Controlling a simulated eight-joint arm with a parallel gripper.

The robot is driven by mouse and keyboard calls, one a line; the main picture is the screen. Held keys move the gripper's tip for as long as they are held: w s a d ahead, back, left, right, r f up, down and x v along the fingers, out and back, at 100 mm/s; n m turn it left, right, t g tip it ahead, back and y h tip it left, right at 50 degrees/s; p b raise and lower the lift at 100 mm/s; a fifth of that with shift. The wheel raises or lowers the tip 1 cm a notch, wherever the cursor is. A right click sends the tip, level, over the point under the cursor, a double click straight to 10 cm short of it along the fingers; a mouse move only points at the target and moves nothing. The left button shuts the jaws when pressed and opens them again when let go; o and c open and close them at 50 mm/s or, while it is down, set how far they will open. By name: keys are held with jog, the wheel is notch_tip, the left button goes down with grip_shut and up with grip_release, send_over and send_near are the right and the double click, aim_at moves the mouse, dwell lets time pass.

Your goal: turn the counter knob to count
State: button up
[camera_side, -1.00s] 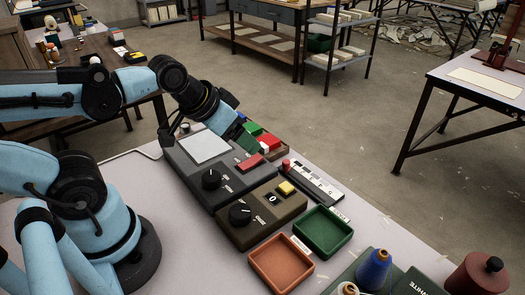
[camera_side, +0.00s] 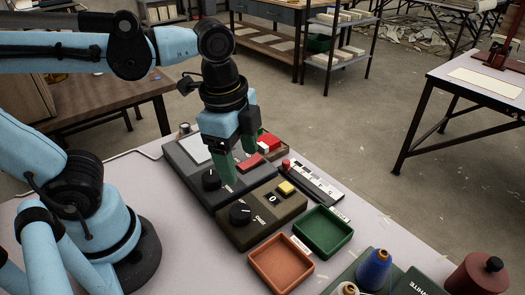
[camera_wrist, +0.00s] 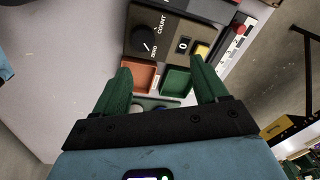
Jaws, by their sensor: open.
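The counter (camera_side: 262,222) is a dark olive box with a black round knob (camera_side: 240,213), a small display reading 0 (camera_side: 272,198) and a yellow button (camera_side: 286,188). In the wrist view the knob (camera_wrist: 145,40) shows near the top, with the words ZERO and COUNT beside it; its white mark appears to lie toward the ZERO side. My gripper (camera_side: 238,168) has green fingers pointing down above the larger grey unit behind the counter, apart from the counter knob. The wrist view shows my gripper (camera_wrist: 160,66) open with nothing between its fingers.
The grey unit (camera_side: 200,185) has a similar black knob (camera_side: 211,180) close to my fingers and a red button. An orange tray (camera_side: 281,263) and a green tray (camera_side: 323,232) stand in front of the counter. Thread spools (camera_side: 374,268) stand at front right.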

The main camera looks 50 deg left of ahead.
aim_at(240, 210)
jog(key=shift+s+d+f+m+g, duration=0.25)
jog(key=shift+f+m, duration=0.3)
jog(key=shift+f, duration=1.3)
jog(key=shift+s+d+f+m+g, duration=0.2)
jog(key=shift+f+m, duration=0.3)
jog(key=shift+f, duration=1.4)
jog(key=shift+s+d+f+m+g, duration=0.25)
jog(key=shift+f+m, duration=0.3)
jog(key=shift+f, duration=1.3)
jog(key=shift+c, duration=0.5)
jog(key=c, duration=1)
